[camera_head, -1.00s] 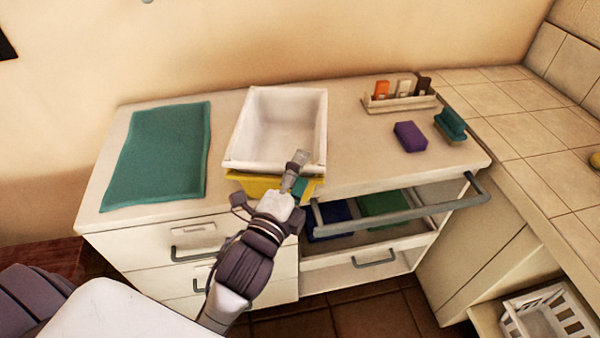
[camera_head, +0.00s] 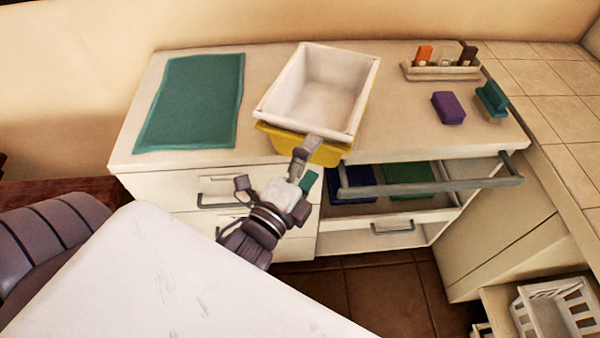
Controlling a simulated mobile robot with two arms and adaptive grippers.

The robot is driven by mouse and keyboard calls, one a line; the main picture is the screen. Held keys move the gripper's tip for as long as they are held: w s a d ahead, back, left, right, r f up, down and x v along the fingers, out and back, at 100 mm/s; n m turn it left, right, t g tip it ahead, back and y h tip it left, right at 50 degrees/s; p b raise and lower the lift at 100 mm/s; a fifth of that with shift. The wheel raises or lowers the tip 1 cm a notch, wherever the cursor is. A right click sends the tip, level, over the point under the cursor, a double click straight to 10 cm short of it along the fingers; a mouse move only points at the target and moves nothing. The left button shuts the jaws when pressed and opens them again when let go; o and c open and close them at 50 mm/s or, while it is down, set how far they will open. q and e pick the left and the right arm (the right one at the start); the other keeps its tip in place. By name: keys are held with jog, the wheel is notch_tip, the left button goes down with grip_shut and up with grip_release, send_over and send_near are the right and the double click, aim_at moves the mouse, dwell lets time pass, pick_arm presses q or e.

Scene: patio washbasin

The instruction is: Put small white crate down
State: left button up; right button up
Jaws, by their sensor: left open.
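A white open crate (camera_head: 318,88) sits on top of a yellow container (camera_head: 325,155) on the counter, both empty as far as I can see. The yellow shows under its front and right edges. My left gripper (camera_head: 305,155) is at the front edge of these two, its finger in front of the white crate's near rim. It is open; I cannot tell whether it touches either container. A second white crate, with slotted sides (camera_head: 556,312), stands low at the bottom right. My right gripper is not in view.

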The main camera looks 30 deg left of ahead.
pick_arm(q)
jog(key=shift+s+a+f, duration=0.1)
jog(key=shift+s, duration=2.3)
